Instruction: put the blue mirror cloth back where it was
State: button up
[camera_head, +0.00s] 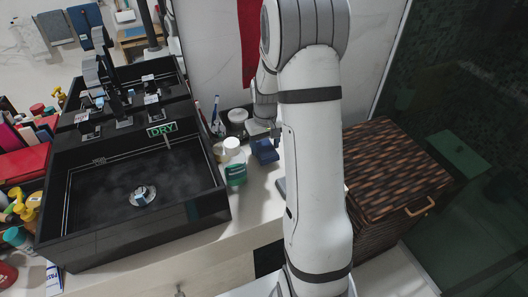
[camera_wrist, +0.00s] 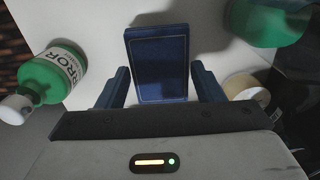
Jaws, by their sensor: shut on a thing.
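The blue mirror cloth (camera_wrist: 158,62) shows in the wrist view as a flat dark-blue rectangle with a paler border. It lies between the two blue fingers of my gripper (camera_wrist: 160,78), which is shut on it. In the head view the blue cloth (camera_head: 264,150) is over the white counter, right of the black sink, just below my gripper (camera_head: 274,131). Whether it touches the counter I cannot tell. My arm hides part of the counter to its right.
A green bottle with a white cap (camera_wrist: 58,73) is left of the fingers in the wrist view. In the head view a white and green bottle (camera_head: 235,172) stands left of the cloth. The black sink (camera_head: 208,185) is further left; a woven hamper (camera_head: 390,165) stands right.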

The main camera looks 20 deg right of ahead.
aim_at(265, 149)
notch_tip(265, 149, down, 4)
jog(key=shift+r, duration=0.25)
jog(key=o, duration=0.9)
jog(key=shift+r, duration=0.15)
notch_tip(265, 149, up, 12)
jog(key=s+a+r+t, duration=0.1)
jog(key=s+a+r, duration=0.2)
jog(key=s, duration=0.4)
jog(key=s+a+r, duration=0.2)
jog(key=s+a, duration=0.2)
jog(key=s, duration=0.4)
jog(key=s+a+r+t, duration=0.1)
jog(key=s+a+r, duration=0.2)
jog(key=s, duration=0.4)
jog(key=shift+s+a+r+t, duration=0.2)
jog(key=shift+a+r+t, duration=0.15)
jog(key=shift+a, duration=0.2)
